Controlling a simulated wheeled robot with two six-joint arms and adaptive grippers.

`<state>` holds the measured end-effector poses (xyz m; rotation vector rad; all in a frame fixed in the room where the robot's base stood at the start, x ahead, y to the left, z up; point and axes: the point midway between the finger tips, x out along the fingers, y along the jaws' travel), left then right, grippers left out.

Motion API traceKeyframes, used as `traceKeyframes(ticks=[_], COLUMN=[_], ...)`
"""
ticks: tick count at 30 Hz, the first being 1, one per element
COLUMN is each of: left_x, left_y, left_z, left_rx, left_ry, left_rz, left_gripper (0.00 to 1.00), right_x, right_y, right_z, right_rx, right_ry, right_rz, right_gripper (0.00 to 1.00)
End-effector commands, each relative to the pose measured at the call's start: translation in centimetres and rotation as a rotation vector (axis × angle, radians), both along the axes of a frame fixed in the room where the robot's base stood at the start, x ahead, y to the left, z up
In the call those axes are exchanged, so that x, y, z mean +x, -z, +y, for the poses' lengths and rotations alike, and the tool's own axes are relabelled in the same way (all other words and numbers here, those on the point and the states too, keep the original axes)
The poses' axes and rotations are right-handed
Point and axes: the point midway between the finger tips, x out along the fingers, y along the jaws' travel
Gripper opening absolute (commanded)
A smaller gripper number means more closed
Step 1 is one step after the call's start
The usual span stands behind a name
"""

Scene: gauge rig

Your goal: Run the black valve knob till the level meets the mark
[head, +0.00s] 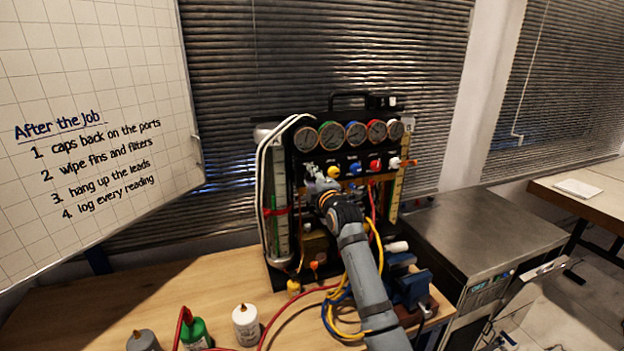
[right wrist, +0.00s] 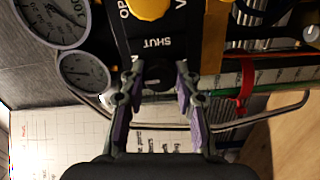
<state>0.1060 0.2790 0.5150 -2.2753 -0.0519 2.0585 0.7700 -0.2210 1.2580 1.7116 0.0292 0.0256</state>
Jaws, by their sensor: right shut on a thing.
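The black valve knob (right wrist: 158,75) sits on the panel beside the word SHUT in the right wrist view. My right gripper (right wrist: 158,100) has its two fingers on either side of the knob and is shut on it. In the head view my right gripper (head: 323,186) reaches the left part of the gauge panel and hides the knob. The left sight tube (head: 281,235) stands upright with a red band (head: 276,211) across it. The band (right wrist: 241,88) and green in the tube (right wrist: 285,75) also show in the wrist view. I cannot tell the exact level against the band. My left gripper is out of view.
Several round gauges (head: 357,134) top the panel, with yellow, blue and red knobs below. A blue vise (head: 412,287), coiled yellow and blue leads (head: 336,312) and bottles (head: 246,324) occupy the bench. A steel cabinet (head: 485,235) stands at right.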

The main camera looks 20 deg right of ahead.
Motion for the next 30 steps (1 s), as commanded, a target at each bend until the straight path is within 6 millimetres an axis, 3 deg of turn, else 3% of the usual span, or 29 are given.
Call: traceKeyframes(ticks=[7,8,12,23,26,30], left_x=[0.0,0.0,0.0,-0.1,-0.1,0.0], left_y=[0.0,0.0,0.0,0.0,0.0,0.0], left_z=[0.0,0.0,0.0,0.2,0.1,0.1], left_rx=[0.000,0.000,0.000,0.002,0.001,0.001], left_ry=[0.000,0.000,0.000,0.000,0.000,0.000], left_rz=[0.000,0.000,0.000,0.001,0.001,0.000], left_gripper=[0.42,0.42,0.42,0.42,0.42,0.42], right_x=[0.0,0.0,0.0,-0.4,-1.9,-5.2], right_y=[0.1,0.1,0.1,0.1,0.1,0.1], right_z=[0.0,0.0,0.0,0.0,-0.1,-0.2], right_rx=[0.000,0.000,0.000,0.001,0.001,-0.001], right_ry=[0.001,0.001,0.000,0.000,0.000,0.000], right_rz=[0.002,0.002,0.002,0.000,0.000,0.000], right_gripper=[0.00,0.35,0.54,0.54,0.54,0.54])
